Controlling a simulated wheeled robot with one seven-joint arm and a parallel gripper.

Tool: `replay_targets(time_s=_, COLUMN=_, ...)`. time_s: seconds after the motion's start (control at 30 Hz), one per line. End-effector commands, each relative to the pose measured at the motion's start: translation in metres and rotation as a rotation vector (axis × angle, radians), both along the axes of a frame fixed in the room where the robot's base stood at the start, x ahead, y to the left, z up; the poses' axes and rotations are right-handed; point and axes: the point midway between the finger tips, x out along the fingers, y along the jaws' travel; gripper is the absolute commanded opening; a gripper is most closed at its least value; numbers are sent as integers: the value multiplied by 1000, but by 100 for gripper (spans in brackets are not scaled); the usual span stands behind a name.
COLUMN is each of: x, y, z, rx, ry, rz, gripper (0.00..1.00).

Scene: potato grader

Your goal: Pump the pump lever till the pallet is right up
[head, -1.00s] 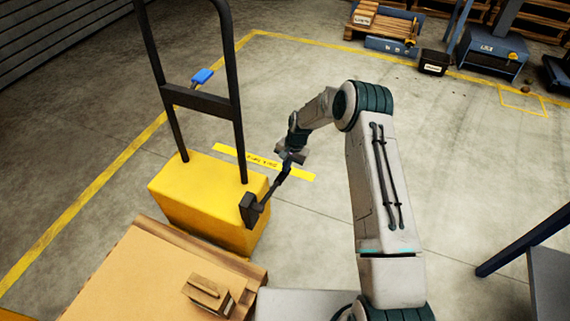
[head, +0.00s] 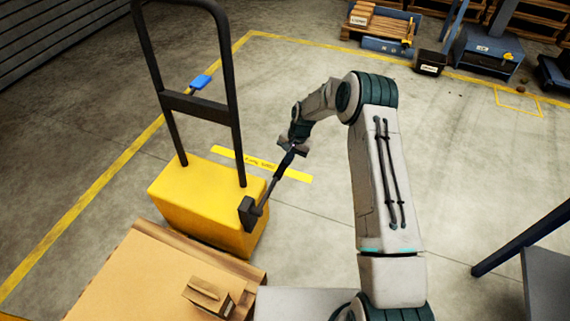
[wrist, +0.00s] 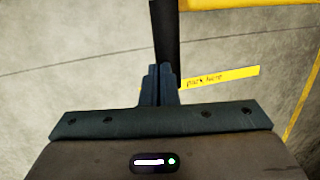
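The pump lever (head: 274,187) is a dark bar rising at a slant from a black block on the right side of the yellow pallet truck body (head: 200,200). My gripper (head: 289,151) is at the lever's upper end. In the wrist view the fingers (wrist: 159,88) are close together on the dark lever (wrist: 165,45), which runs up from between them. The wooden pallet (head: 205,246) is at the lower left, beside the yellow body. A broad tan sheet and a small box lie on it. Its height above the floor cannot be told.
A black frame handle (head: 196,104) stands on the yellow body, left of my arm. A yellow floor strip (head: 235,161) lies behind the lever. Blue machinery (head: 490,48) and a black bin (head: 431,63) stand far right. The floor between is clear.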

Motion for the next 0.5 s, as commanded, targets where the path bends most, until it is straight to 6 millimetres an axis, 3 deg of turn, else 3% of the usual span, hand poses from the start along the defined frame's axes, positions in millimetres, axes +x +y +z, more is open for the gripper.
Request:
replay_targets(time_s=0.03, x=5, y=-6, z=16, rx=-2, ry=-4, rz=-3, gripper=0)
replay_targets(time_s=0.2, x=13, y=-14, z=51, rx=0, ry=-4, rz=1, gripper=0)
replay_targets(time_s=0.5, x=20, y=-21, z=80, rx=1, ry=-4, rz=2, gripper=0)
